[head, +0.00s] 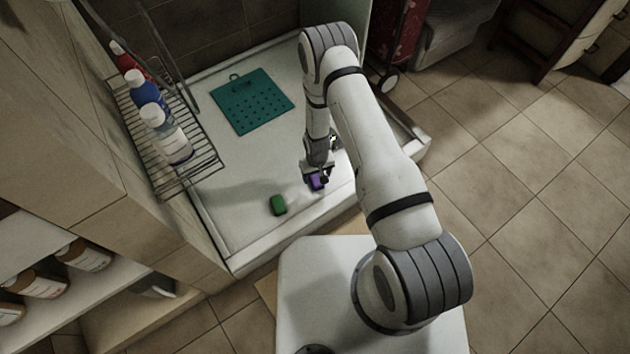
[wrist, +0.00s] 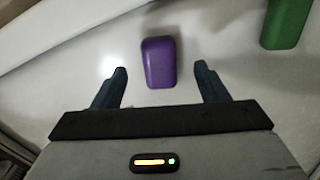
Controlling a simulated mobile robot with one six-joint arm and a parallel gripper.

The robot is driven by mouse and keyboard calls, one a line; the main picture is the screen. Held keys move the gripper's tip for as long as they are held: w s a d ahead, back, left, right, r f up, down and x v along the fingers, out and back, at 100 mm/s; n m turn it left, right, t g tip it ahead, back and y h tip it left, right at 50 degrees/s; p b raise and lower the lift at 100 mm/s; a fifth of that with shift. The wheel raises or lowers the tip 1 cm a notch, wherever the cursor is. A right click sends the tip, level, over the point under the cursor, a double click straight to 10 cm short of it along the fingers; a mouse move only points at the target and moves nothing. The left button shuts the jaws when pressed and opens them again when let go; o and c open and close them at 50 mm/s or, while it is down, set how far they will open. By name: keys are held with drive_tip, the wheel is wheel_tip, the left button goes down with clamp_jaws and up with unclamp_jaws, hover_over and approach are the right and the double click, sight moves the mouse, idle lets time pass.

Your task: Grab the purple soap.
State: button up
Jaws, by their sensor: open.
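The purple soap (wrist: 158,62) is a small rounded block lying on the white basin floor. In the wrist view it sits between and slightly beyond the fingertips of my gripper (wrist: 160,75), with a gap on each side. My gripper is open and empty. In the head view my gripper (head: 317,172) is right at the purple soap (head: 316,183), partly covering it. How high the fingers are above the floor is hard to tell.
A green soap (head: 278,205) lies to the left on the basin floor, and in the wrist view it is at the upper right (wrist: 286,22). A teal mat (head: 252,102) lies farther back. A wire rack (head: 165,140) with bottles stands left. The basin rim (head: 290,234) runs in front.

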sight(317, 181)
wheel_tip(317, 181, down, 4)
drive_tip(key=shift+w+f+b, duration=0.1)
drive_tip(key=shift+f+b, duration=0.05)
drive_tip(key=shift+b, duration=0.55)
drive_tip(key=shift+c, duration=0.9)
drive_tip(key=c, duration=0.9)
